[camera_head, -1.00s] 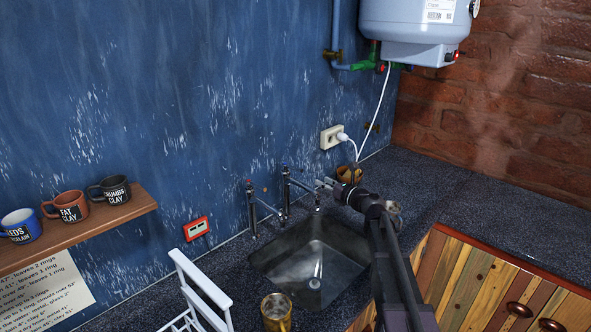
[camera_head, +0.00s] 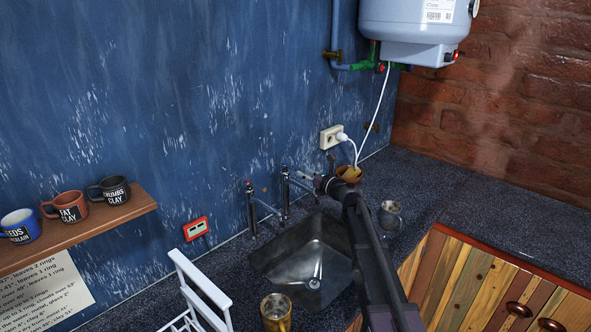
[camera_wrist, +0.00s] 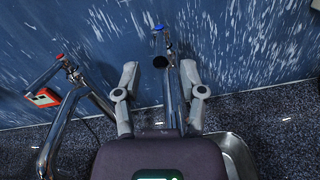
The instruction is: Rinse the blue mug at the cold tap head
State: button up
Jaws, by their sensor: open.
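The blue mug (camera_head: 20,226) stands on a wooden shelf at the left, its label partly cut off by the picture edge. The cold tap (camera_head: 286,193) with a blue-marked head (camera_wrist: 158,29) rises behind the sink (camera_head: 310,258). My gripper (camera_head: 306,177) is open and empty, just right of the cold tap's top. In the wrist view my gripper (camera_wrist: 160,78) has its fingers spread to either side of the cold tap's line. I cannot tell whether they touch it. No water stream is visible.
The red-marked tap (camera_head: 251,210) stands left of the cold one. A brown mug (camera_head: 73,207) and a black mug (camera_head: 114,189) share the shelf (camera_head: 100,221). A grey metal mug (camera_head: 390,215), a brass mug (camera_head: 276,312) and a white rack (camera_head: 203,290) surround the sink.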

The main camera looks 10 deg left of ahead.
aim_at(288, 165)
jog(key=shift+x, duration=2.75)
grip_shut()
